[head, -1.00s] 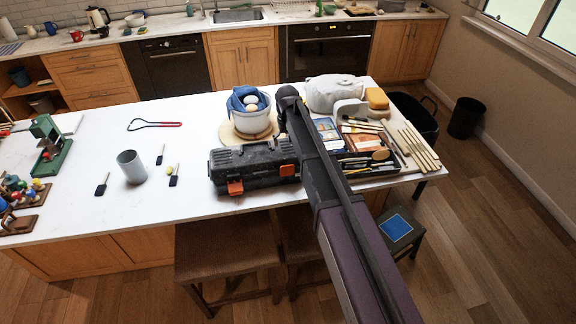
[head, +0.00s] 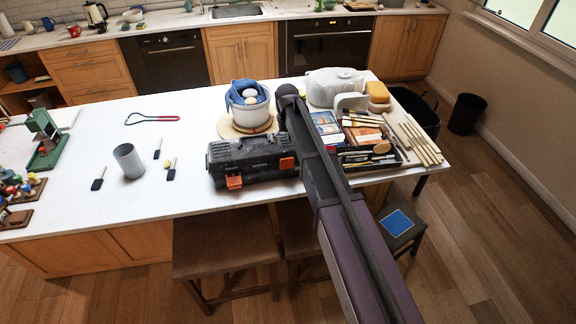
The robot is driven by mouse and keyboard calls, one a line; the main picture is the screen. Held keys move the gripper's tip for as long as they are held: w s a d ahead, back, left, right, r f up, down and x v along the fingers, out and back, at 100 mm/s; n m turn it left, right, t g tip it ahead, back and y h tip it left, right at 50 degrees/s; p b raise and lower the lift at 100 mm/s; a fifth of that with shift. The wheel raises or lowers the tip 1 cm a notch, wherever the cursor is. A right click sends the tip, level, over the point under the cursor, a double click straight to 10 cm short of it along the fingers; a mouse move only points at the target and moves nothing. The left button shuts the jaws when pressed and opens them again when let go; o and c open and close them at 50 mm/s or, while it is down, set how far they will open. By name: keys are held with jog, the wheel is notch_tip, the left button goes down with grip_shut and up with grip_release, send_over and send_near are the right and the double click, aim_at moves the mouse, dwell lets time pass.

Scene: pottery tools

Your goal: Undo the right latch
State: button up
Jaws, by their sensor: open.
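A black toolbox (head: 250,161) with a dark lid stands near the front edge of the white table, in the middle of the head view. Its left orange latch (head: 234,182) hangs low on the front face. Its right orange latch (head: 288,163) shows at the right end, close beside my arm. My arm reaches up from the bottom right and passes just right of the toolbox. My gripper cannot be made out; the arm itself hides the area at its far end.
A white bucket (head: 250,113) with a blue cloth stands behind the toolbox. A tray of tools (head: 349,157) and several wooden sticks (head: 419,141) lie to the right. Stools (head: 222,243) are in front.

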aim_at(287, 158)
jog(key=shift+f+b, duration=5.1)
jog(key=shift+f, duration=0.3)
